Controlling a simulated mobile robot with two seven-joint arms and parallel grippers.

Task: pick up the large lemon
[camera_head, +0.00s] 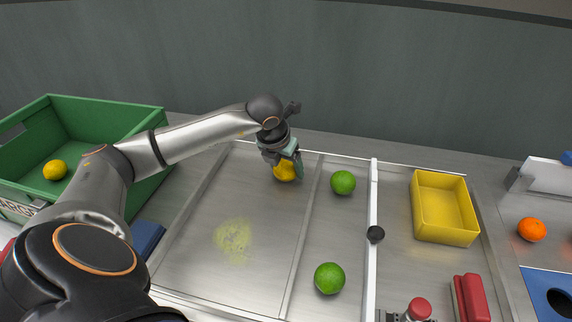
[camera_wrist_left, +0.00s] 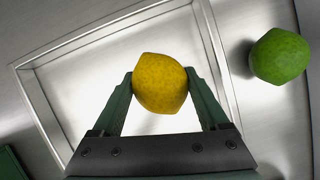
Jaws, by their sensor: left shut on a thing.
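The large lemon (camera_head: 284,172) is yellow and sits at the far end of the metal tray's left section in the head view. My left gripper (camera_head: 287,160) is over it, with its fingers around the fruit. In the left wrist view the lemon (camera_wrist_left: 160,83) is between the two green fingers of the left gripper (camera_wrist_left: 160,88), which touch it on both sides. I cannot tell whether the lemon is clear of the tray surface. My right gripper does not show clearly in either view.
A green lime (camera_head: 343,182) lies right of the lemon, and another lime (camera_head: 329,278) lies nearer. A green crate (camera_head: 110,112) at left holds another lemon (camera_head: 55,170). A yellow bin (camera_head: 444,208) and an orange (camera_head: 531,229) are at right. A yellowish stain (camera_head: 233,240) marks the tray.

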